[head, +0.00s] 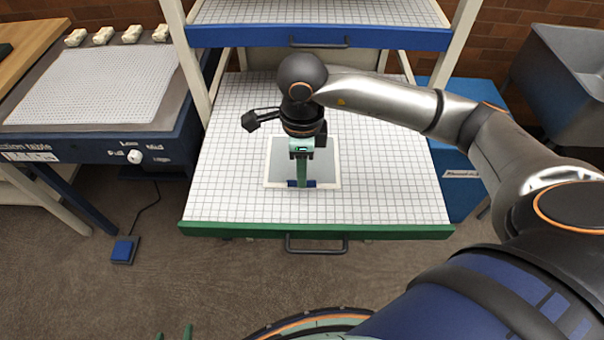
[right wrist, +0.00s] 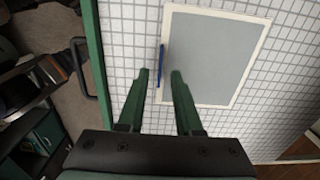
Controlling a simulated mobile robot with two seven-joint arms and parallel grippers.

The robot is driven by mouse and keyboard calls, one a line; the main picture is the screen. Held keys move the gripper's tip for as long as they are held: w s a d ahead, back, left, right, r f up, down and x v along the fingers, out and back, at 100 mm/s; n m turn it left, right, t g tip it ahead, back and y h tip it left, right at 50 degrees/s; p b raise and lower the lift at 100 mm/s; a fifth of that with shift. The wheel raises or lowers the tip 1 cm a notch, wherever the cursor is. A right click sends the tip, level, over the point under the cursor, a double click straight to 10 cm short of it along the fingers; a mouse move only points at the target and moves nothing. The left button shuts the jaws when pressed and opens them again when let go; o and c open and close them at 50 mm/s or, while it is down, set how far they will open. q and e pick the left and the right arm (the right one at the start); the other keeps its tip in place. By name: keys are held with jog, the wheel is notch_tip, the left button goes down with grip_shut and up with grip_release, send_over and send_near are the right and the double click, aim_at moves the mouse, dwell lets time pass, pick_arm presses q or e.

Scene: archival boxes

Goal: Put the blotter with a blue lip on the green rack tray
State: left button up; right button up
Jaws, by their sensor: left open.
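The blotter, a grey sheet with a pale border (head: 329,165), lies flat on the gridded surface of the green rack tray (head: 400,205), near its front middle. Its blue lip (head: 312,184) is on the edge facing the tray's green front. In the right wrist view the blotter (right wrist: 212,60) and lip (right wrist: 162,62) also show. My right gripper (head: 302,180) is above the lip. Its fingers (right wrist: 161,76) are apart, with the lip showing between the tips and a gap on each side. My left gripper (head: 174,333) shows only two separated green fingertips at the bottom edge, away from the rack.
A blue-fronted shelf (head: 360,38) is above the green tray. A suction table (head: 110,90) with a gridded sheet stands at the left, with a blue pedal (head: 124,250) on the floor. A blue box (head: 458,180) and grey bin (head: 570,75) are at the right.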

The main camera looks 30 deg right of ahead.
notch_tip(320, 180, up, 9)
jog(key=shift+r, duration=0.15)
jog(key=shift+s, duration=0.1)
dwell(0.3)
